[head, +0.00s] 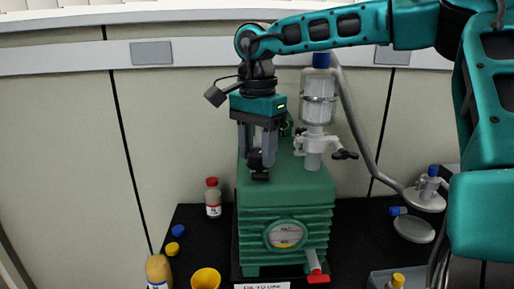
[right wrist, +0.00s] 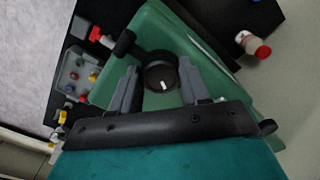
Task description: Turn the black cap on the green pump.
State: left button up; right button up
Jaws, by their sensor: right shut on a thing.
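The green pump (head: 286,190) stands upright on the black table, with a round gauge on its front. My right gripper (head: 256,157) comes down from above onto the pump's top. Its two grey fingers are shut on the black cap (right wrist: 158,72), one on each side. The cap is round, with a small white mark on its face, and sits on the green top. In the head view the fingers partly hide it. The right gripper also shows in the right wrist view (right wrist: 159,78). My left gripper is not in view.
A clear cylinder with a blue top (head: 318,100) stands on the pump's right, close to my gripper. A red-capped bottle (head: 213,198) stands left of the pump. A yellow cup (head: 206,279) is at front left. A red valve handle (head: 318,278) sticks out in front.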

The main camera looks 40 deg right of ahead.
jog(key=n, duration=0.4)
jog(key=shift+n, duration=0.3)
jog(key=n, duration=0.5)
jog(key=shift+s+d, duration=0.1)
jog(key=n, duration=0.5)
jog(key=shift+d, duration=0.1)
jog(key=shift+n, duration=2.2)
jog(key=o, duration=1.1)
jog(key=shift+c, duration=0.2)
